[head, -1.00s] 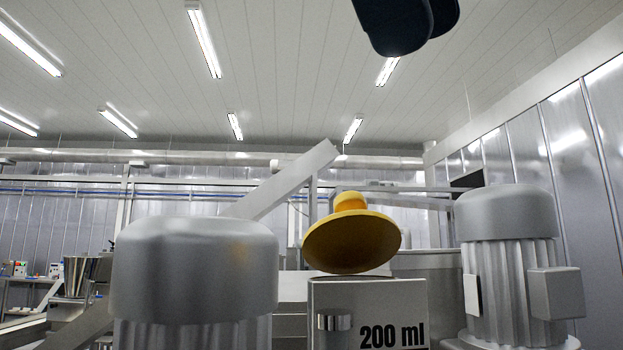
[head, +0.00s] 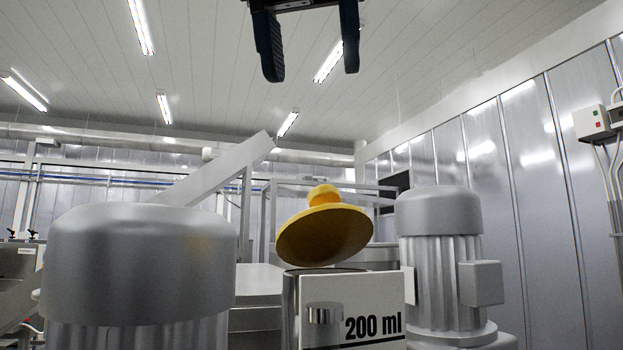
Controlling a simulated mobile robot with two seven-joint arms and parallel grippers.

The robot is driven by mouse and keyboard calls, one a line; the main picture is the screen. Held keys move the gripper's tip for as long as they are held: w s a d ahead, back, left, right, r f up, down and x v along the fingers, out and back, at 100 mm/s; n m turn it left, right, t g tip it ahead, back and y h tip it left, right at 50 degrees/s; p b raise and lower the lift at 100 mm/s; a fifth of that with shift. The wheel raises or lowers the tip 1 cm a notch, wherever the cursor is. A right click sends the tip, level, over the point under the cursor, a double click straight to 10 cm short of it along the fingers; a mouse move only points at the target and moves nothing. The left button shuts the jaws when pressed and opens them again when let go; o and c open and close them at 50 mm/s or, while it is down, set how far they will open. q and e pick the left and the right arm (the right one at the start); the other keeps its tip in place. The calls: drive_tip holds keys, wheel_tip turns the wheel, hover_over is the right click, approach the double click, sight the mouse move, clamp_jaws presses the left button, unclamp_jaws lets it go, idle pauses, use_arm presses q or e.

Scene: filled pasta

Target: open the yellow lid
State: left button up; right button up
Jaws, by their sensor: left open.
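The yellow lid (head: 325,237) is a round disc with a knob on top. It is tilted, with its underside facing me, above the box marked "200 ml" (head: 375,297). I cannot tell whether its lower edge touches the box. My left gripper (head: 312,76) is at the top of the head view, its two dark fingers pointing down, apart and with nothing between them. It appears well above the lid in the picture. My right gripper is not in view.
A large grey motor housing (head: 138,265) stands at the near left. A ribbed grey motor (head: 440,250) stands just right of the box. A slanted metal beam (head: 222,170) rises behind. The space between gripper and lid looks clear.

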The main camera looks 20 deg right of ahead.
sight(323, 188)
use_arm(q)
drive_tip(key=n, duration=0.3)
drive_tip(key=shift+f, duration=0.15)
drive_tip(key=x, duration=1)
drive_tip(key=shift+f, duration=0.3)
clamp_jaws()
